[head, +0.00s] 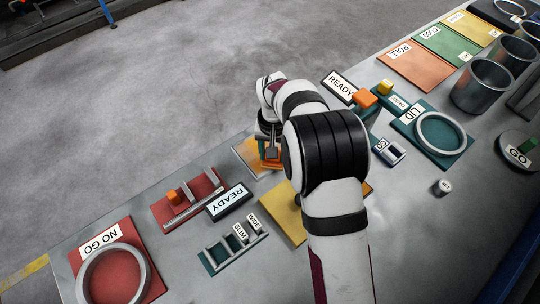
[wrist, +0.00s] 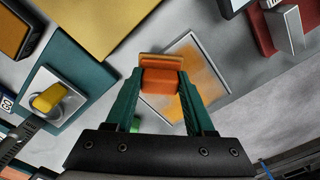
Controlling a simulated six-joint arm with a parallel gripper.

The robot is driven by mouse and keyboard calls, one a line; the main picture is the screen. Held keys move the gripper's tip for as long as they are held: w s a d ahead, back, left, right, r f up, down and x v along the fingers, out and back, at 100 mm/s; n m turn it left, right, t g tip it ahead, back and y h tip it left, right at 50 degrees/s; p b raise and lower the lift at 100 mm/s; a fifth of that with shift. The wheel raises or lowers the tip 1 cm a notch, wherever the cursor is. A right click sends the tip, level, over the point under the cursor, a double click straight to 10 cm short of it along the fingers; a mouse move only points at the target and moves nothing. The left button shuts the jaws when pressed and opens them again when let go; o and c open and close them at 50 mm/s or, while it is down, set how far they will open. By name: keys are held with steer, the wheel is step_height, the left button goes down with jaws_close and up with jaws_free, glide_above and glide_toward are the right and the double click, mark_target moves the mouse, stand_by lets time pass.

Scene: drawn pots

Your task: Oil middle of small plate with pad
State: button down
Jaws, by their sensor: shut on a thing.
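My gripper (wrist: 160,88) is shut on an orange pad (wrist: 160,76) with a thin tan-orange layer at its far side. The pad is over or on the small plate (wrist: 213,86), a pale-edged square with an orange smear across its middle. I cannot tell whether the pad touches the plate. In the head view the plate (head: 243,149) lies near the table's far edge, partly hidden by my gripper (head: 270,158) and arm.
A yellow plate (head: 283,218) lies nearby, partly under my arm. A red rack (head: 184,201), a READY sign (head: 229,201) and a slotted teal holder (head: 232,255) stand to the left. A teal LID board (head: 455,153) and metal pots (head: 482,87) are to the right.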

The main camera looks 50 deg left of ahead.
steer(key=shift+a+r, duration=0.15)
steer(key=shift+a, duration=3.3)
steer(key=shift+w+f, duration=0.2)
steer(key=shift+w, duration=0.75)
steer(key=shift+w+d, duration=0.15)
steer(key=shift+d, duration=0.1)
steer(key=shift+d+r, duration=0.1)
steer(key=shift+d, duration=1)
steer(key=shift+d+f, duration=0.2)
steer(key=shift+d, duration=4.2)
step_height(320, 180, up, 6)
steer(key=shift+r, duration=0.1)
